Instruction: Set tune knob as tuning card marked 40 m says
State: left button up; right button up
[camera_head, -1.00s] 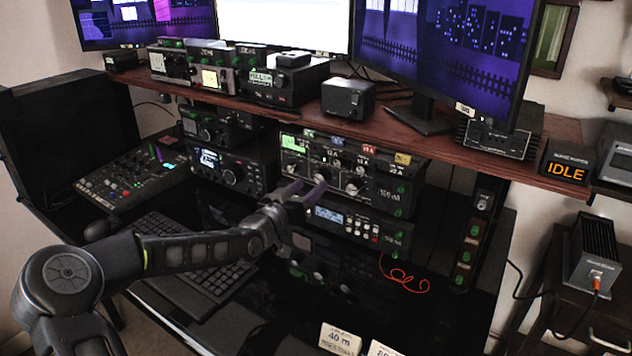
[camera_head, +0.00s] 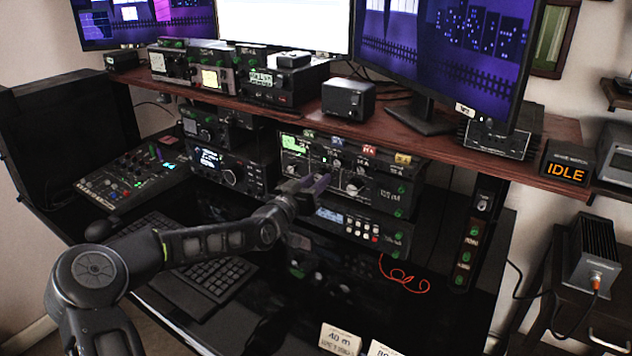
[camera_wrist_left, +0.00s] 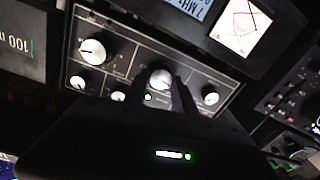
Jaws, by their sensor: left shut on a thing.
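The tuner (camera_head: 392,188) is a dark unit with several knobs on its front, under the wooden shelf. My left gripper (camera_head: 322,182) reaches its front panel from the left. In the left wrist view my left gripper (camera_wrist_left: 166,88) is shut on the middle knob (camera_wrist_left: 161,77), a round light-faced knob, with a finger on each side. Its label cannot be read. A larger knob (camera_wrist_left: 92,52) and a smaller one (camera_wrist_left: 210,95) flank it. The tuning card marked 40 m (camera_head: 340,339) stands at the front edge of the desk; its small lines are unreadable. My right gripper is out of view.
A radio with a display (camera_head: 330,215) sits under the tuner. A keyboard (camera_head: 215,278) lies below my left forearm. A second card (camera_head: 382,349) stands beside the first. A red cable (camera_head: 405,280) lies on the desk. A sign (camera_head: 566,171) reads IDLE.

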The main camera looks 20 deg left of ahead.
pick_arm(q)
grip_shut()
jog(key=shift+d+f+m+h+b, duration=0.1)
jog(key=shift+m+h+b, duration=0.15)
jog(key=shift+m+b, duration=4.45)
jog(key=shift+f+m+h+b, duration=0.1)
jog(key=shift+m+h+b, duration=0.15)
jog(key=shift+m+b, duration=4.4)
jog(key=shift+m, duration=0.45)
